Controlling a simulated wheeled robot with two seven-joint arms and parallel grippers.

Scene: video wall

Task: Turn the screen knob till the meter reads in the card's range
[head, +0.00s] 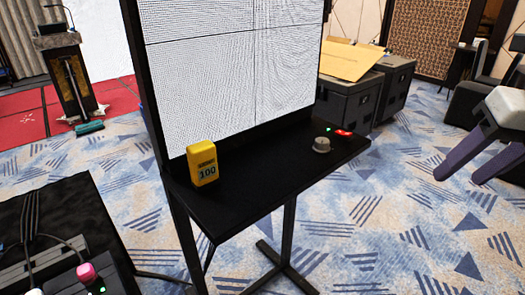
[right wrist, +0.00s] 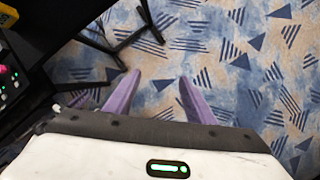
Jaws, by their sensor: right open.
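A grey round knob (head: 322,145) sits on the right part of a black shelf (head: 262,178) below the lit white screen (head: 232,70). A yellow meter (head: 202,163) stands upright on the shelf's left part; its small display appears to show 100. I cannot make out a range card. My right gripper (head: 460,177) is open and empty, in the air to the right of the shelf and well apart from the knob. In the right wrist view its two purple fingers (right wrist: 158,78) are spread over carpet. My left gripper is not in view.
A red button (head: 343,132) and a green light (head: 329,129) sit beside the knob. A black case with a pink knob (head: 86,272) stands at lower left. Dark crates (head: 352,103) stand behind the shelf. Patterned carpet (head: 400,215) between shelf and right gripper is clear.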

